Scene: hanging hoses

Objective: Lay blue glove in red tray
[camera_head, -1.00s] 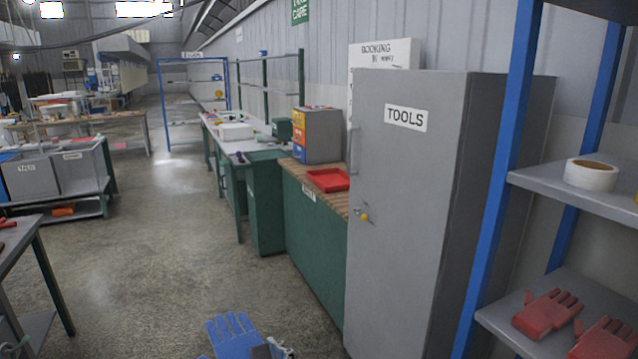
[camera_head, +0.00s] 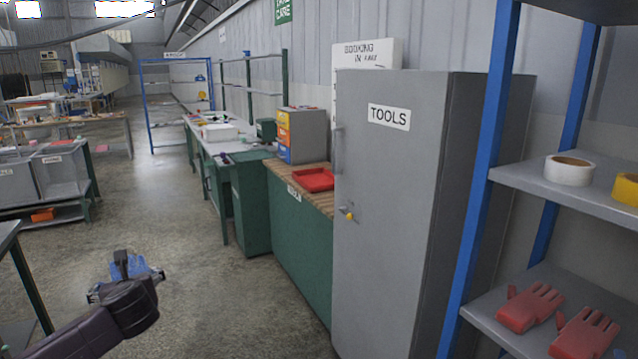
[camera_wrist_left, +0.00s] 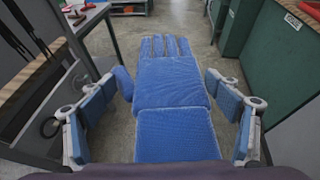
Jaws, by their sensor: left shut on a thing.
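The blue glove (camera_head: 148,270) is held out over the floor at the lower left of the head view, partly hidden behind my left gripper (camera_head: 125,282). In the left wrist view the glove (camera_wrist_left: 172,90) lies lengthwise between the finger pads, its fingers pointing away and its cuff towards me. My left gripper (camera_wrist_left: 165,112) is shut on it, though gaps show beside the cuff in this view. The red tray (camera_head: 314,180) sits on the wooden top of a green cabinet, farther off and to the right of the glove. My right gripper is not in view.
A grey TOOLS cabinet (camera_head: 400,200) stands right of the tray, with a blue-framed shelf holding red gloves (camera_head: 530,306) at far right. A drawer unit (camera_head: 302,134) stands behind the tray. Open floor (camera_head: 200,220) lies ahead; a table edge (camera_head: 10,236) is at left.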

